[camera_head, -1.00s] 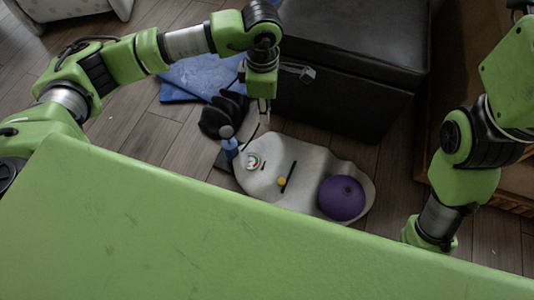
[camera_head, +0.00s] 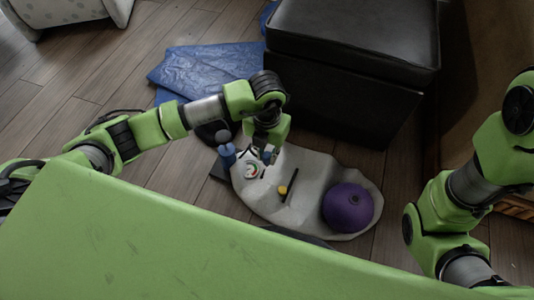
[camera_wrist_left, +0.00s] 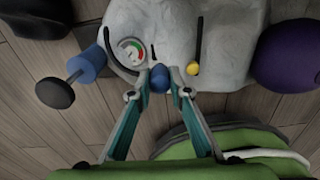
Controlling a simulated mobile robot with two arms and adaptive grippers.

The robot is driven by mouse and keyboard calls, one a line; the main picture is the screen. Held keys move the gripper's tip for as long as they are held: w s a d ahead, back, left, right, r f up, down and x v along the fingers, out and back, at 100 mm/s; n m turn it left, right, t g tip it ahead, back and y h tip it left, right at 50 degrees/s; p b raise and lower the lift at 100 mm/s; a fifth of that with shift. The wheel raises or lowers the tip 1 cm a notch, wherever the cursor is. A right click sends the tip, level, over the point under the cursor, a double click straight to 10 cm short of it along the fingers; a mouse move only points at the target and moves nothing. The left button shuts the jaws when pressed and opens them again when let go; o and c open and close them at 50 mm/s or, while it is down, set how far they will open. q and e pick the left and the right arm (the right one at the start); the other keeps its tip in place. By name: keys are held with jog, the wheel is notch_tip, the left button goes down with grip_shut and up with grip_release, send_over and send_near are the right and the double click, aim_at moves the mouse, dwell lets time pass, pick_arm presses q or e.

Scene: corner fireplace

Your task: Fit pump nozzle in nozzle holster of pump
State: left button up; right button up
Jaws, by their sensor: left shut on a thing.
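The pump (camera_head: 310,175) is a pale grey, rock-like body on the floor with a round gauge (camera_head: 252,171); its surface also shows in the left wrist view (camera_wrist_left: 225,25). My left gripper (camera_head: 267,156) is over its upper left part, right of the gauge. In the left wrist view the fingertips are shut on a small blue piece (camera_wrist_left: 158,78), apparently the pump nozzle, just below the gauge (camera_wrist_left: 131,50). A short dark mark (camera_wrist_left: 153,52) lies right of the gauge. I cannot tell which part is the holster, or whether the nozzle touches the pump. My right gripper is out of view.
A purple ball (camera_head: 347,207) sits on the pump's right end. A yellow knob (camera_head: 282,190) lies by a black bar. A black ottoman (camera_head: 350,85) is behind; blue sheets (camera_head: 205,68) lie on the wooden floor.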

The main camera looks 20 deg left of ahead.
aim_at(267, 165)
pick_arm(q)
jog(key=shift+r, duration=0.1)
jog(key=shift+f+b, duration=1.7)
jog(key=shift+f, duration=1.6)
jog(key=shift+p, duration=0.5)
jog(key=shift+f+b, duration=0.75)
jog(key=shift+f, duration=0.65)
jog(key=o, duration=1)
jog(key=shift+o, duration=0.2)
